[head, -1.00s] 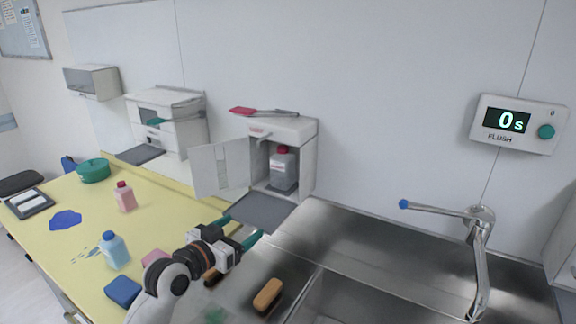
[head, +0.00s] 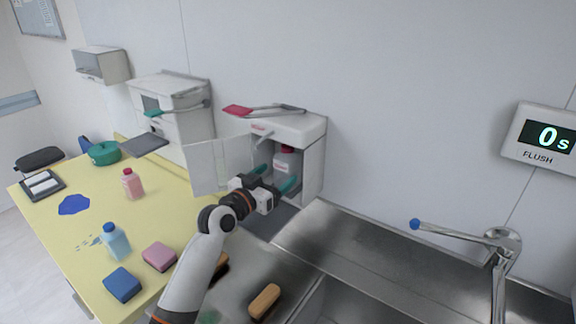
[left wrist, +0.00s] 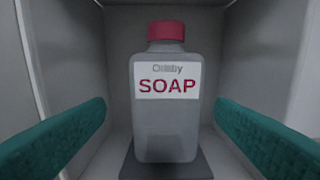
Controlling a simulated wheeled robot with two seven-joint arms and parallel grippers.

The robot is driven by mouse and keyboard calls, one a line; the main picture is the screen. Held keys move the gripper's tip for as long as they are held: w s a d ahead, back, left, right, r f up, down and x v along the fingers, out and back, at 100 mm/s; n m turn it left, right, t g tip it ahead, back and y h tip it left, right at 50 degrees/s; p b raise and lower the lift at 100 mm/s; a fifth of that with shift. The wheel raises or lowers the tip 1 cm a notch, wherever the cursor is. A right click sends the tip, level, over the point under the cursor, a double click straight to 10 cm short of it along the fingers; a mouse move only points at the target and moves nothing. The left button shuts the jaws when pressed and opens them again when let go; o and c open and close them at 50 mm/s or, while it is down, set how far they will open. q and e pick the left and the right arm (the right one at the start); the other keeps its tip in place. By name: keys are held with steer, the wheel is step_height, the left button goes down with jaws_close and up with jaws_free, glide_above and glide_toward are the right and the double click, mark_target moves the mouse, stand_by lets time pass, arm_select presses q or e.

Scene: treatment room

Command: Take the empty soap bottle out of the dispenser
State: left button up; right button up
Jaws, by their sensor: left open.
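The soap bottle (left wrist: 166,118) is a grey, see-through bottle with a red cap and a label reading SOAP. It stands upright inside the open white wall dispenser (head: 312,160); in the head view the bottle (head: 286,161) is partly covered by my gripper. My left gripper (head: 276,178) is open at the dispenser's mouth. In the left wrist view its green fingers (left wrist: 160,140) stand on either side of the bottle, with gaps and no contact visible. My right gripper is not in view.
The dispenser's door (head: 218,164) hangs open to the left. A red-handled tool (head: 262,111) lies on its top. The steel sink (head: 360,255) and faucet (head: 480,240) are to the right. A yellow counter (head: 110,205) holds a pink bottle (head: 133,184), a blue bottle (head: 115,242) and sponges.

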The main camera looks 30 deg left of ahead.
mark_target(281, 176)
arm_select(q)
steer(key=w+p, duration=0.1)
steer(key=w, duration=0.1)
steer(key=w+d+p, duration=0.1)
steer(key=w, duration=0.1)
steer(key=shift+w+f, duration=0.1)
steer(key=shift+f, duration=0.1)
steer(key=shift+w+d+f, duration=0.15)
steer(key=shift+w, duration=0.4)
steer(key=c, duration=1)
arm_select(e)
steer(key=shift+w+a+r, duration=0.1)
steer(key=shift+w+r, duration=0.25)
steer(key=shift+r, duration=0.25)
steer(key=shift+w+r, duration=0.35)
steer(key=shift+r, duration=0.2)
arm_select(q)
steer(key=shift+s, duration=0.1)
steer(key=shift+c, duration=0.2)
